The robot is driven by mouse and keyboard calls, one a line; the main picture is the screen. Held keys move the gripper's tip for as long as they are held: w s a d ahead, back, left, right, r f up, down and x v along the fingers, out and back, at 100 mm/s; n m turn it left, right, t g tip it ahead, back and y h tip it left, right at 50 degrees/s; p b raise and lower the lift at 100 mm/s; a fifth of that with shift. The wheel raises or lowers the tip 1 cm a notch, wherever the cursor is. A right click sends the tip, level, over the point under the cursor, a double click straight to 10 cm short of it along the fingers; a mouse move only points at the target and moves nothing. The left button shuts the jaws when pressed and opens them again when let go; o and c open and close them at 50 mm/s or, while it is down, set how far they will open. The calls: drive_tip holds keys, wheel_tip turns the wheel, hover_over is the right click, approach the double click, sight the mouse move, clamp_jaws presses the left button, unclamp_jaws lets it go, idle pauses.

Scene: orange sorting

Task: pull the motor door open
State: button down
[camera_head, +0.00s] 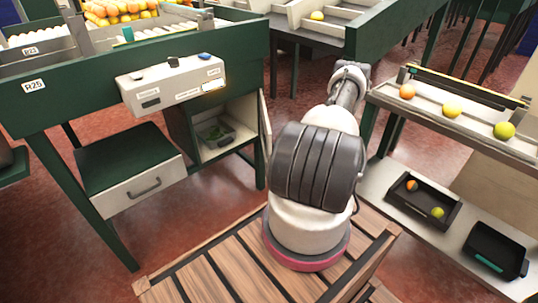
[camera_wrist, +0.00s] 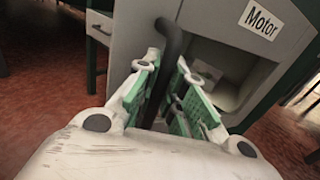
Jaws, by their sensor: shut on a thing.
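The motor cabinet shows in the wrist view as a grey front with a white "Motor" label (camera_wrist: 262,18) at the upper right. A dark curved handle (camera_wrist: 167,42) runs down between the green-padded fingers of my gripper (camera_wrist: 168,100), which is shut on it. The handle's lower part is hidden by the fingers. Right of the handle is a recess with a small pale item inside. In the head view, the compartment (camera_head: 203,152) under the green bench stands open, with a pale door panel (camera_head: 265,125) swung out at its right side. My gripper is hidden behind my arm there.
A drawer with a handle (camera_head: 146,187) is left of the compartment. A control box (camera_head: 172,84) is fixed above. On the right, a shelf holds dark trays (camera_head: 423,203) below a chute with fruit (camera_head: 452,111). Red floor (camera_head: 225,210) is clear between bench and base.

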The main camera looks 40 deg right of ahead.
drive_tip(key=shift+s+d, duration=0.35)
drive_tip(key=shift+d, duration=0.5)
drive_tip(key=shift+s+d, duration=0.35)
drive_tip(key=shift+d, duration=0.45)
drive_tip(key=shift+s+d, duration=0.35)
drive_tip(key=shift+d, duration=0.5)
drive_tip(key=c, duration=1.5)
unclamp_jaws()
drive_tip(key=shift+r, duration=0.1)
wheel_tip(320, 180, up, 10)
drive_tip(key=shift+f, duration=0.1)
